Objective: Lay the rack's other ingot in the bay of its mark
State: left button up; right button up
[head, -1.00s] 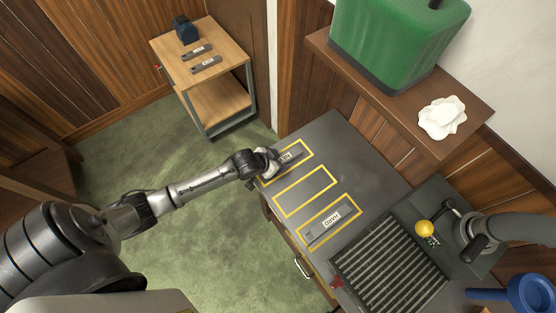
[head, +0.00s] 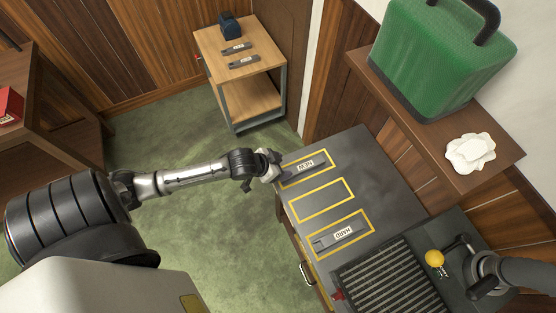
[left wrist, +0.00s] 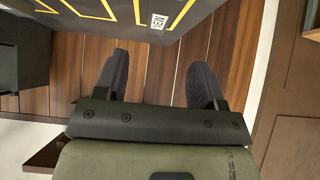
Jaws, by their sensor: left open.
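An ingot with a white label (head: 305,166) lies in the far yellow-outlined bay on the dark bench. Its label is too small to read surely; part of it shows at the top of the left wrist view (left wrist: 158,20). An ingot labelled HARD (head: 340,235) lies in the near bay. The middle bay (head: 321,201) is empty. Two more labelled ingots (head: 236,48) (head: 244,62) lie on the wooden cart's top. My left gripper (head: 272,165) is at the bench's left edge beside the far bay, apart from its ingot. Its fingers (left wrist: 160,78) are spread and empty.
The wooden cart (head: 254,89) stands beyond the bench with a dark block (head: 230,26) on top. A slotted grate (head: 392,277) and a yellow knob (head: 434,258) are at the bench's near end. A green case (head: 440,55) stands on the shelf. Green floor lies between.

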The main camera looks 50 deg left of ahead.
pick_arm(q)
jog(key=s+d+r+g, duration=0.1)
jog(key=s+d, duration=0.3)
jog(key=s, duration=0.5)
jog(key=s+d+r+g+y, duration=0.1)
jog(key=s+d+g, duration=0.3)
jog(key=s, duration=0.4)
jog(key=shift+s+d+r+y, duration=0.35)
jog(key=shift+d+r, duration=0.2)
jog(key=shift+r, duration=0.15)
jog(key=shift+r, duration=0.1)
notch_tip(320, 180, up, 25)
jog(key=p, duration=2.5)
jog(key=shift+r+p, duration=0.15)
jog(key=shift+p, duration=0.15)
